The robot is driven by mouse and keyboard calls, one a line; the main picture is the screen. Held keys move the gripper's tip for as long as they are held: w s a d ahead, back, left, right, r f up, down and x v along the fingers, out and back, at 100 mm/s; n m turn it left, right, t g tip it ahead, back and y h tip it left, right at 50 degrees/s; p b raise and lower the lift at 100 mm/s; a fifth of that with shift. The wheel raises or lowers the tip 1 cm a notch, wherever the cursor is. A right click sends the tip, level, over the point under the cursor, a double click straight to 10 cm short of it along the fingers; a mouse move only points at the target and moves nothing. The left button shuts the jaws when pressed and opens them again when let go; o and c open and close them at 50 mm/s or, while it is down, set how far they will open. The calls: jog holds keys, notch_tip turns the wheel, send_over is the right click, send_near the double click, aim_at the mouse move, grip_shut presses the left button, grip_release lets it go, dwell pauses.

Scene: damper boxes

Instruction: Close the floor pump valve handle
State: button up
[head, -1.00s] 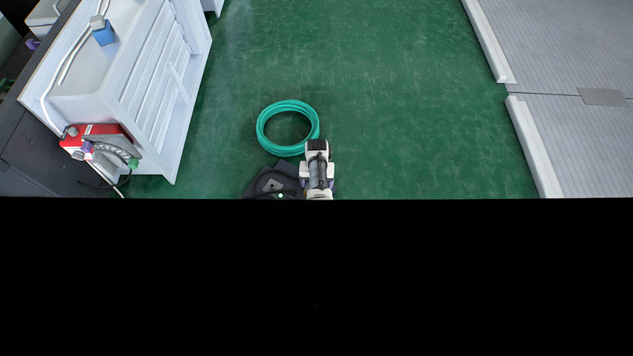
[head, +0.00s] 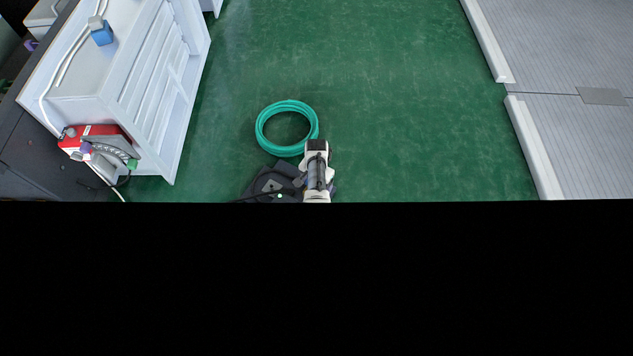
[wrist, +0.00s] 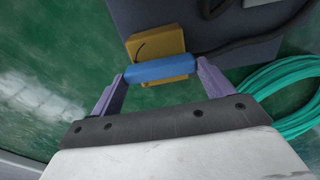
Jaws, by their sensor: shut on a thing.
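The blue valve handle (wrist: 150,71) lies across the yellow valve body (wrist: 155,43) in the wrist view. My gripper (wrist: 161,73) has its two purple fingers at the two ends of the blue handle and is shut on it. The dark grey pump housing (wrist: 190,18) is beyond the valve, with a black hose running from it. In the head view the dark pump (head: 273,183) sits on the floor beside my arm, and the handle cannot be made out there.
A coiled green hose (head: 263,134) lies on the green floor just beyond the pump. A white cabinet (head: 165,110) with a red device (head: 75,141) at its near end stands at left. Grey ramp panels (head: 575,130) with white edging are at right.

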jog(key=o, duration=0.9)
jog(key=shift+o, duration=0.2)
notch_tip(320, 180, up, 14)
jog(key=p, duration=0.5)
jog(key=shift+p, duration=0.3)
jog(key=shift+f, duration=0.1)
